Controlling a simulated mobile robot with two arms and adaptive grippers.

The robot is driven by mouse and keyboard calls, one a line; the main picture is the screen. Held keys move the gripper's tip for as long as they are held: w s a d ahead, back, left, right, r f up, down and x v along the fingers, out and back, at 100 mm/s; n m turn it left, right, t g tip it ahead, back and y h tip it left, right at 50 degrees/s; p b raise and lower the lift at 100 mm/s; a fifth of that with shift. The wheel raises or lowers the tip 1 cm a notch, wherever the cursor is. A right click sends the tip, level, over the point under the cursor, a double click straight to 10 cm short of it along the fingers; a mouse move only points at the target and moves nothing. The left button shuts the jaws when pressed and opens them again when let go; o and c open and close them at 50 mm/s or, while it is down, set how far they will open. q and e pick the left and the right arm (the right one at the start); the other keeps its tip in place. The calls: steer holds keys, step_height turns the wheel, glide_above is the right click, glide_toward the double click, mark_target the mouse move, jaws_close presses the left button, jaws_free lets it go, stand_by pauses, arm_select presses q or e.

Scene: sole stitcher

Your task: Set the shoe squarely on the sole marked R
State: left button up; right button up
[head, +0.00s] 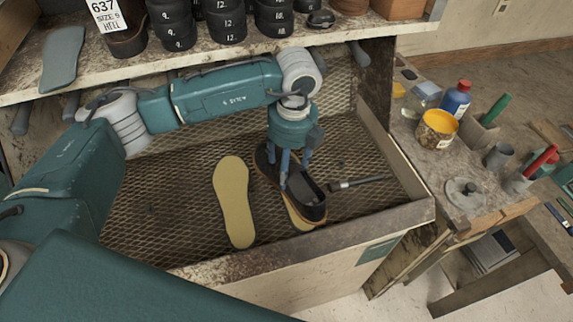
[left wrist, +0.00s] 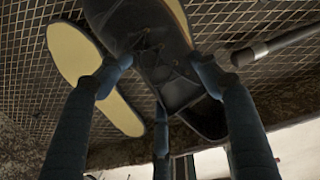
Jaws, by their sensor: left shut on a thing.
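A black lace-up shoe (head: 317,211) is in the mesh-floored tray, its open heel end towards the front. My left gripper (head: 291,174) reaches down from above with its fingers around the shoe and is shut on it. The left wrist view shows the fingers against the sides of the shoe (left wrist: 150,42). A tan sole (head: 297,217) shows partly from under the shoe, along its left and front edge. Another tan sole (head: 234,200) lies bare to the left. I cannot read an R on either sole, nor tell whether shoe and sole touch. My right gripper is not in view.
A brush (head: 360,183) lies right of the shoe. The tray's front wall (head: 340,237) is close to the shoe. A shelf with black heels (head: 225,22) overhangs the back. A side bench at right holds a yellow tin (head: 437,128) and a blue bottle (head: 456,99).

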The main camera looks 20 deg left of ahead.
arm_select(q)
steer(key=shift+s+d+r, duration=0.1)
steer(key=shift+d+r, duration=0.1)
steer(key=shift+d, duration=0.25)
steer(key=shift+s+a+f+b, duration=0.15)
steer(key=shift+f+b, duration=0.1)
steer(key=shift+b, duration=0.2)
stand_by(0.9)
steer(key=o, duration=2)
